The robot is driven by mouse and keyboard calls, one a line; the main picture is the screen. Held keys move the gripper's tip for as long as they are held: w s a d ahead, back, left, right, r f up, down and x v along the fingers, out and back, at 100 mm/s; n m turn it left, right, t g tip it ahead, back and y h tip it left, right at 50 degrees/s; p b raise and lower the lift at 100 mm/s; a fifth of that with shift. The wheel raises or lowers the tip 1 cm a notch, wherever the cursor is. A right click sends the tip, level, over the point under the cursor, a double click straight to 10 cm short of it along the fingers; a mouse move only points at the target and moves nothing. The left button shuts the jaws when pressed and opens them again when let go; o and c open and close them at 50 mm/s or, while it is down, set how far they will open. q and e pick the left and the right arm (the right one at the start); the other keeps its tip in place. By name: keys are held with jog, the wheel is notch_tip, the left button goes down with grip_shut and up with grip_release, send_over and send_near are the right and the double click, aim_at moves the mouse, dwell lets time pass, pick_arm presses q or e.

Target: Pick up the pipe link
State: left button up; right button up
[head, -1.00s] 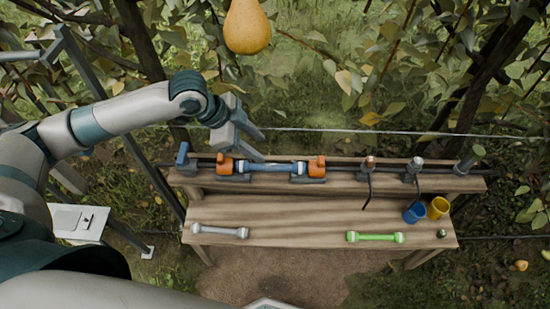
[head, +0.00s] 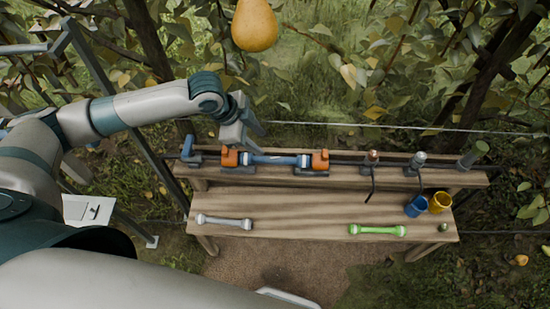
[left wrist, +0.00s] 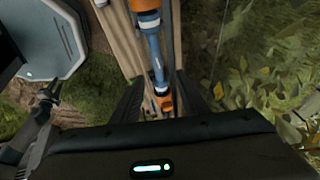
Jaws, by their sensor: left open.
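A blue pipe link (head: 275,160) with pale ends lies between two orange clamps, left (head: 229,157) and right (head: 320,160), on the bench's raised back shelf. It also shows in the left wrist view (left wrist: 155,48), running between the two fingers. A grey pipe link (head: 224,222) lies at the left of the lower bench top, and a green one (head: 377,230) lies at its right. My left gripper (head: 251,142) is open and empty, just above and behind the blue link near the left clamp. Its fingers also show in the left wrist view (left wrist: 158,95). My right gripper is out of view.
The wooden bench (head: 300,208) has free room between the grey and green links. A blue cup (head: 417,206) and a yellow cup (head: 440,202) stand at its right end. Fittings with black hoses stand on the shelf. A pear (head: 254,25) hangs above.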

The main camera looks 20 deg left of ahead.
pick_arm(q)
jog(key=p, duration=0.1)
send_over(274, 159)
jog(key=s+a, duration=0.1)
jog(key=a, duration=0.1)
notch_tip(274, 159, down, 6)
jog(key=shift+r, duration=0.1)
jog(key=shift+d+f, duration=0.1)
jog(key=shift+f, duration=0.1)
jog(key=shift+f, duration=0.15)
jog(key=x, duration=0.1)
jog(key=p+x, duration=0.2)
jog(key=shift+s+f, duration=0.25)
jog(key=shift+f, duration=0.15)
jog(key=shift+w+d+f, duration=0.25)
jog(key=shift+f, duration=0.4)
